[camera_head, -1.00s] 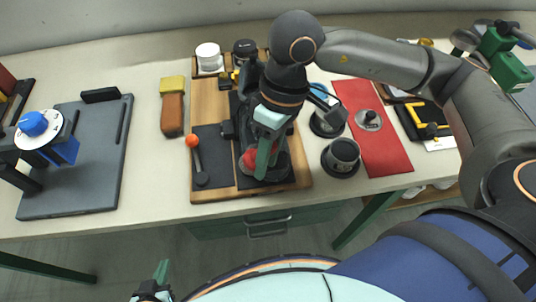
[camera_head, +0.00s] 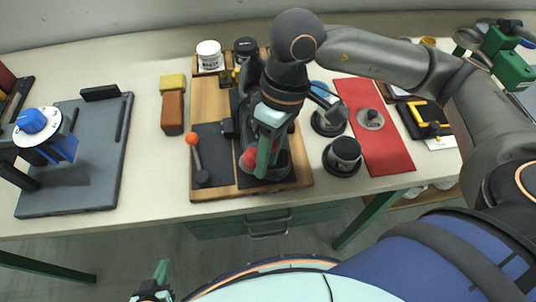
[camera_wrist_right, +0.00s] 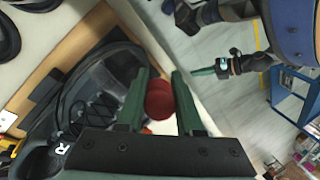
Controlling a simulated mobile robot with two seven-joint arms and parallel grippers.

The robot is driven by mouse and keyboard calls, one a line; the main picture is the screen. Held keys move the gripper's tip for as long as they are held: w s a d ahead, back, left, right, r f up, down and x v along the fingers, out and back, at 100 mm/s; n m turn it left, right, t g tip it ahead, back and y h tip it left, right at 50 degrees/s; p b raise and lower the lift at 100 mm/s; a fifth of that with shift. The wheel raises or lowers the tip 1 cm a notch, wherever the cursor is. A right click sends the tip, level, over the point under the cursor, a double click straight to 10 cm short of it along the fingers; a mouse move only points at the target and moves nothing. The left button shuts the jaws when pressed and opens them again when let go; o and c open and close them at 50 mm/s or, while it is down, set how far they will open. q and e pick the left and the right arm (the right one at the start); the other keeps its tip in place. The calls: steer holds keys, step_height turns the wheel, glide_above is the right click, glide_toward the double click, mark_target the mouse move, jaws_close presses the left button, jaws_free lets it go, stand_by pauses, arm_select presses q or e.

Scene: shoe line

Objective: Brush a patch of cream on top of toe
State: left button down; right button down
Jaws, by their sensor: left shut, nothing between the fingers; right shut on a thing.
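A dark laced shoe (camera_wrist_right: 100,85) lies on the board in the right wrist view. In the head view it is mostly hidden behind my right gripper, with a dark part showing (camera_head: 283,160). My right gripper (camera_head: 262,172) is shut on a red round-ended tool (camera_wrist_right: 159,100), whose red end also shows in the head view (camera_head: 248,159). The tool's far end is hidden, so I cannot tell whether it touches the toe or carries cream. A white-lidded jar (camera_head: 209,56) and a black-lidded jar (camera_head: 245,49) stand at the board's back. My left gripper (camera_head: 160,277) is shut and empty, low in front of the table.
The wooden board (camera_head: 208,100) carries an orange-knobbed lever (camera_head: 196,155). A yellow-and-brown block (camera_head: 172,112) lies left of it. Dark round cups (camera_head: 343,157) and a red mat (camera_head: 385,145) lie right. A grey plate with a dial (camera_head: 85,185) is far left.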

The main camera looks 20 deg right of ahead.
steer(key=shift+w+f, duration=0.1)
steer(key=shift+f, duration=0.05)
steer(key=shift+s+d+f+b, duration=0.1)
steer(key=shift+s+d+b, duration=0.1)
steer(key=shift+d+b, duration=0.55)
steer(key=shift+w+a+b, duration=0.15)
steer(key=shift+a+b, duration=0.6)
steer(key=shift+b, duration=1.35)
steer(key=shift+r, duration=0.2)
steer(key=shift+s+a+r+p, duration=0.1)
steer(key=shift+s+r+p, duration=0.35)
steer(key=shift+r, duration=0.45)
steer(key=shift+s+a+r+p, duration=0.15)
steer(key=shift+s+r+p, duration=0.25)
steer(key=shift+r, duration=0.5)
steer(key=shift+s+a+r+p, duration=0.1)
steer(key=shift+s+r+p, duration=0.2)
steer(key=shift+r+p, duration=0.45)
